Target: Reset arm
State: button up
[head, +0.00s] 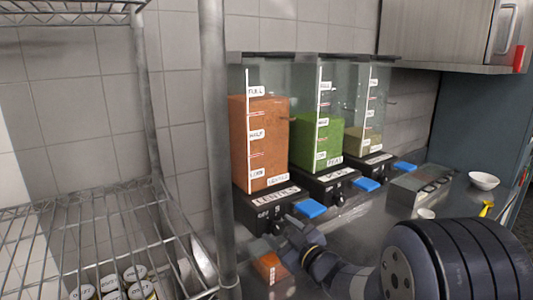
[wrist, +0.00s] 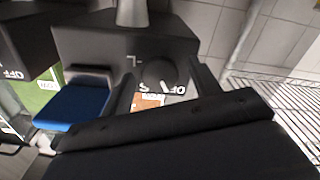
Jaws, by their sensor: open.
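My gripper (head: 300,238) is at the front of the lentil dispenser (head: 262,140), just right of its base. In the wrist view, my gripper (wrist: 163,85) is open. Its two dark fingers stand on either side of the round black knob (wrist: 157,72) on the dispenser's base. I cannot tell whether they touch it. The blue lever (head: 310,208) of this dispenser is close above my gripper; a blue lever also shows in the wrist view (wrist: 75,106).
A pea dispenser (head: 318,130) and a third dispenser (head: 367,120) stand to the right. A wire rack (head: 110,225) with several labelled cans (head: 125,285) and its post (head: 216,130) are at left. A box with orange contents (head: 270,268) sits below. A white bowl (head: 484,180) is at right.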

jog(key=m+p, duration=0.1)
jog(key=p, duration=0.1)
jog(key=shift+r+m+p, duration=0.2)
jog(key=shift+m+p, duration=0.1)
jog(key=shift+m, duration=0.1)
jog(key=b+v, duration=0.3)
jog(key=v, duration=0.7)
jog(key=shift+f, duration=0.2)
jog(key=shift+s+d, duration=0.1)
jog(key=shift+d, duration=0.1)
